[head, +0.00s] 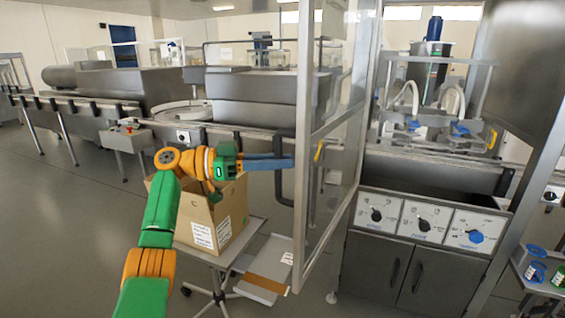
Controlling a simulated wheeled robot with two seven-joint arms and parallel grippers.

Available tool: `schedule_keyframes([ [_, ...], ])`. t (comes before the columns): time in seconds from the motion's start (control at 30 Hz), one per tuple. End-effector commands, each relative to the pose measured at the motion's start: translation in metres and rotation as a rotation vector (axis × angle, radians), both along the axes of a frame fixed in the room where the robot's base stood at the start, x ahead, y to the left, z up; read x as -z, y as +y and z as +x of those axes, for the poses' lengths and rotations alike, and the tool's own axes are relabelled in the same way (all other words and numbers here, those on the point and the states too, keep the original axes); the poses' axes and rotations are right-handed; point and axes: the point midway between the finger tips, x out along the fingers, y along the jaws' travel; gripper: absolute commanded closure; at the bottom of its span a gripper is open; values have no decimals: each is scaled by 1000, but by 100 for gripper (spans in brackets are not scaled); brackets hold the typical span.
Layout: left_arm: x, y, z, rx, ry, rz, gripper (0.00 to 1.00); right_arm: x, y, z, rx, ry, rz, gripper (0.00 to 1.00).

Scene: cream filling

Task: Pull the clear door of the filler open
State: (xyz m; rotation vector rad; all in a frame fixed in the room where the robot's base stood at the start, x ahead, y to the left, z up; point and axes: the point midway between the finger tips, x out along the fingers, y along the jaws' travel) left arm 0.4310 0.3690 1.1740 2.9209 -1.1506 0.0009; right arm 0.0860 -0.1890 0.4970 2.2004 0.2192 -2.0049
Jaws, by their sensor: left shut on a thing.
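The clear door (336,185) of the filler is a tall transparent panel in a pale metal frame. It stands swung out from the machine, so the filler's front opening is uncovered to its right. A dark bar handle (279,188) sits on the outer edge of the door frame. My left gripper (284,163) reaches in from the left, with its blue fingers shut on this handle. The exact finger contact is small and partly hidden. The filler (430,160) shows nozzles, hoses and blue fittings inside. My right gripper is not in view.
A cardboard box (205,215) stands on a small wheeled cart (222,258) under my left arm. Control panels with knobs (422,222) sit below the filler opening. Blue-rimmed containers (535,270) stand on a shelf at the lower right. The left floor is clear.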

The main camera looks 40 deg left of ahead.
Motion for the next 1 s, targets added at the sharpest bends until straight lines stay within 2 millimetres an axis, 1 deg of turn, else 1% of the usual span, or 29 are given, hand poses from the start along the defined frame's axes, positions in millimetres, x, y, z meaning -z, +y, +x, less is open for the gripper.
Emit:
schedule_keyframes([
  [0.23, 1, 0, 0, -1, 3, 1, 100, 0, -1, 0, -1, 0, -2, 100],
  [0.27, 1, 0, 0, -1, 3, 1, 72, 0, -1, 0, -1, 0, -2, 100],
  [0.3, 1, 0, 0, -1, 3, 1, 61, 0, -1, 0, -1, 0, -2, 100],
  [0.33, 1, 0, 0, -1, 3, 1, 53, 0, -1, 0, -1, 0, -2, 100],
  [0.37, 1, 0, 0, -1, 2, 1, 51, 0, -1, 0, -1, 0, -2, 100],
  [0.67, 1, 3, -2, -2, 1, 0, 51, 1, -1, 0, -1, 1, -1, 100],
  [0.73, 2, 10, -10, -4, 1, 0, 51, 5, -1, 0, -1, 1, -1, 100],
  [0.8, 1, 22, -22, -6, 0, -1, 51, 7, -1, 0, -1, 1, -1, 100],
  [0.9, -1, 36, -37, -5, 0, -3, 51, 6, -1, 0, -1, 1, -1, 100],
  [1.0, -2, 45, -47, -3, 2, -2, 51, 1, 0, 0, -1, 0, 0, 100],
])
